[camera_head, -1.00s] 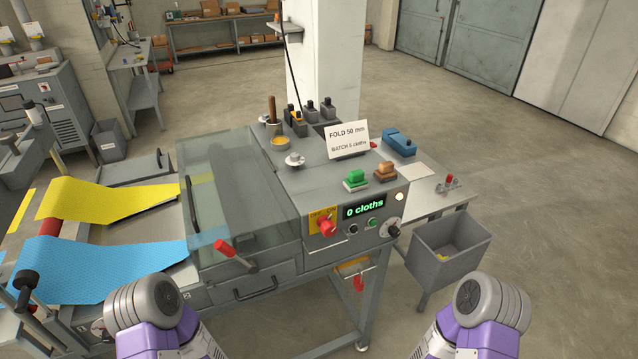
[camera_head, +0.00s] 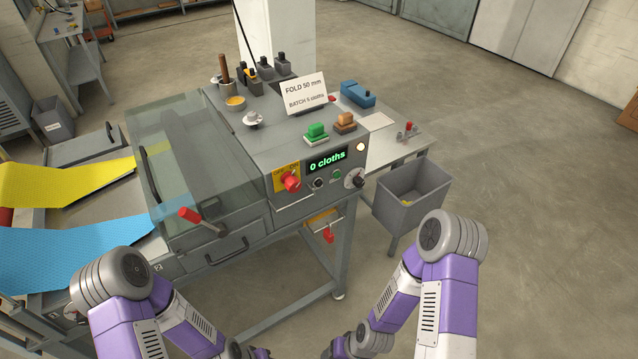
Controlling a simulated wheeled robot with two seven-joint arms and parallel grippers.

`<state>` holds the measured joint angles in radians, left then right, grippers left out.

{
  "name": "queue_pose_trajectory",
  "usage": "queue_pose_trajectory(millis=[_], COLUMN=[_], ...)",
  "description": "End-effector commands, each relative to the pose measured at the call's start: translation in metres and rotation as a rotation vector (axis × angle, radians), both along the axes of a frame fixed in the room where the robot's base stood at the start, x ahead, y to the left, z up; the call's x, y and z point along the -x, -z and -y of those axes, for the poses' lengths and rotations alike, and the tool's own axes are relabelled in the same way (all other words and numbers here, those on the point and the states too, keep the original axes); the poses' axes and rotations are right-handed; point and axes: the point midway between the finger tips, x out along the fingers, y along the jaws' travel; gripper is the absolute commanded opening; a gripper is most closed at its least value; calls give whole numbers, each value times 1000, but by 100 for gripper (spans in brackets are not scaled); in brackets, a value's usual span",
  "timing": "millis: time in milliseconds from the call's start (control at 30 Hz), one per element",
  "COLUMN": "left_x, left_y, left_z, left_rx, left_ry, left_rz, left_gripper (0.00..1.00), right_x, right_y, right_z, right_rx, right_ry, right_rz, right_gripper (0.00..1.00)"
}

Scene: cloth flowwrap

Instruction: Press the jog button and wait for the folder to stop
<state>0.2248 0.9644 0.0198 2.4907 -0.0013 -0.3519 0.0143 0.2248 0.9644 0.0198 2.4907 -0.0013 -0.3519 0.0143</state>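The folder (camera_head: 215,150) is a grey machine with a clear cover. Its front panel has a display (camera_head: 327,161) reading "0 cloths", a red switch (camera_head: 291,182) on a yellow plate, a black button (camera_head: 319,183), a green button (camera_head: 337,174) and a dark knob (camera_head: 356,180). No jog label is readable, so I cannot tell which button is the jog. A round lamp (camera_head: 360,147) looks pale and lit. Both my arms bend down toward the bottom centre, well short of the panel; their grippers are out of the frame.
Yellow (camera_head: 65,182) and blue (camera_head: 80,249) cloth webs run into the folder from the left. A red-handled lever (camera_head: 190,215) sticks out in front. A grey bin (camera_head: 412,195) stands right of the machine. A sign (camera_head: 305,93) reads "FOLD 50 mm". Floor at right is clear.

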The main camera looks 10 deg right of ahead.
Motion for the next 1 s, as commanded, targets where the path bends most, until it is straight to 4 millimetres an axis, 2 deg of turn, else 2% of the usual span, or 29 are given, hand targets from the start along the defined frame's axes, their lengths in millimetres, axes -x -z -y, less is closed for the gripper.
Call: queue_pose_trajectory(millis=[300, 733, 1000], left_x=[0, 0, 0], left_y=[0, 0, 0], left_z=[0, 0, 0], left_rx=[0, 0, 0], left_ry=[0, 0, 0], left_rz=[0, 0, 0], left_gripper=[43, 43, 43], right_x=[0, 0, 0], right_y=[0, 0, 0], right_z=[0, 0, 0], right_rx=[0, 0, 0], right_ry=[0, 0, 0], right_rz=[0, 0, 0], right_gripper=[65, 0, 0])
